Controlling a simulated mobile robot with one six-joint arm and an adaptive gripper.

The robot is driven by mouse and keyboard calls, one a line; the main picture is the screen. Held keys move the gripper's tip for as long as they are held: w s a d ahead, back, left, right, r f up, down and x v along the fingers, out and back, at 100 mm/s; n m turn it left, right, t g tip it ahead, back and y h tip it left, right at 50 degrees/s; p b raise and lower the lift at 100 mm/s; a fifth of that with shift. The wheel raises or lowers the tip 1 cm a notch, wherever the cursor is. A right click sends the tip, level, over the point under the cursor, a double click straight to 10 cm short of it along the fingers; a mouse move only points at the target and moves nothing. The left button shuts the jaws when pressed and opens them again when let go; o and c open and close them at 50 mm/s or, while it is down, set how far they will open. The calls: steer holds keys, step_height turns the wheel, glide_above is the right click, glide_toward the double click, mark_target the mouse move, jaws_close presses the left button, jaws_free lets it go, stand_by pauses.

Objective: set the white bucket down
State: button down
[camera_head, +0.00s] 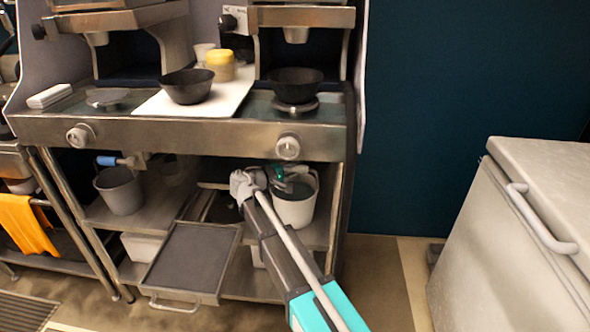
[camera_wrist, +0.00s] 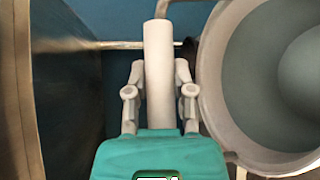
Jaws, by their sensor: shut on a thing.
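The white bucket (camera_head: 294,210) is upright at the right side of the shelf under the counter. Its open rim and grey inside (camera_wrist: 285,85) fill the right of the wrist view. My gripper (camera_head: 281,180), teal with pale fingers, reaches in at the bucket's upper left. In the wrist view my gripper (camera_wrist: 158,80) is shut on a white cylindrical handle (camera_wrist: 158,40) beside the bucket. My wrist and the gripper hide part of the rim in the head view. I cannot tell whether the bucket's base touches the shelf (camera_head: 318,236).
A grey bucket (camera_head: 119,191) with a blue-ended handle stands on the shelf's left. A dark tray (camera_head: 190,262) sticks out below the middle. The counter's front edge (camera_head: 200,133) is close above. A black bowl (camera_head: 188,87) sits on a white board. A chest freezer (camera_head: 500,250) is at right.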

stand_by(0.4)
steer(key=c, duration=0.9)
jaws_free()
steer(key=shift+f, duration=0.1)
steer(key=o, duration=0.4)
steer(key=shift+p+v, duration=0.85)
steer(key=shift+v, duration=5.2)
